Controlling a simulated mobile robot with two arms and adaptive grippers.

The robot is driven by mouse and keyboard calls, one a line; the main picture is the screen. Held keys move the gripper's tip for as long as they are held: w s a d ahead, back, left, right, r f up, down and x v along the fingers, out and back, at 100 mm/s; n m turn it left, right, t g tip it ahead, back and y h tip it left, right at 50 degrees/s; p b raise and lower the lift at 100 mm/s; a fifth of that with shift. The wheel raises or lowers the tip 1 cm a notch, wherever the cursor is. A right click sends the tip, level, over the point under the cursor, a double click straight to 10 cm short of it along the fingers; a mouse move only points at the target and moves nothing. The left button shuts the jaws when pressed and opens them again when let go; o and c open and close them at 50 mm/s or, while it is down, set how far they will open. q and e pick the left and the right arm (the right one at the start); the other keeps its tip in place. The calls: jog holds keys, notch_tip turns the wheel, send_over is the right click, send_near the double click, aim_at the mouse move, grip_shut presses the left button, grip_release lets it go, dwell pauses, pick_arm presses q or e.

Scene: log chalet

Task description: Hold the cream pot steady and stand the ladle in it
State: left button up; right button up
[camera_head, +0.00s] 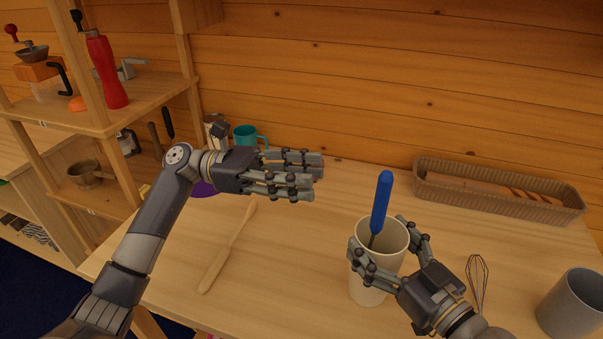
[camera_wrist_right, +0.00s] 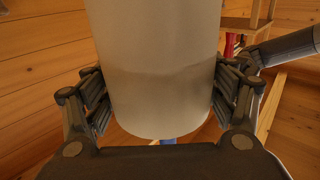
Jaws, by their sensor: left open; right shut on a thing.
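The cream pot (camera_head: 371,289) stands upright on the wooden table. The ladle's blue handle (camera_head: 381,200) rises out of the pot's mouth, leaning slightly; its dark shaft goes down inside and its lower end is hidden. My right gripper (camera_head: 382,244) is shut around the pot, with fingers on both sides of the wall. In the right wrist view the pot (camera_wrist_right: 155,75) fills the space between the fingers, and a bit of blue shows beyond its edge. My left gripper (camera_head: 316,175) is open and empty, above the table to the left of the ladle and apart from it.
A wooden spoon (camera_head: 229,245) lies left of the pot. A whisk (camera_head: 478,284) and a grey mug (camera_head: 574,304) are to the right. A long woven basket (camera_head: 440,201) stands at the back right, and a teal mug (camera_head: 245,137) at the back left. The table between spoon and pot is clear.

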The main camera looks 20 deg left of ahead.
dwell(0.3)
jog(key=o, duration=1.2)
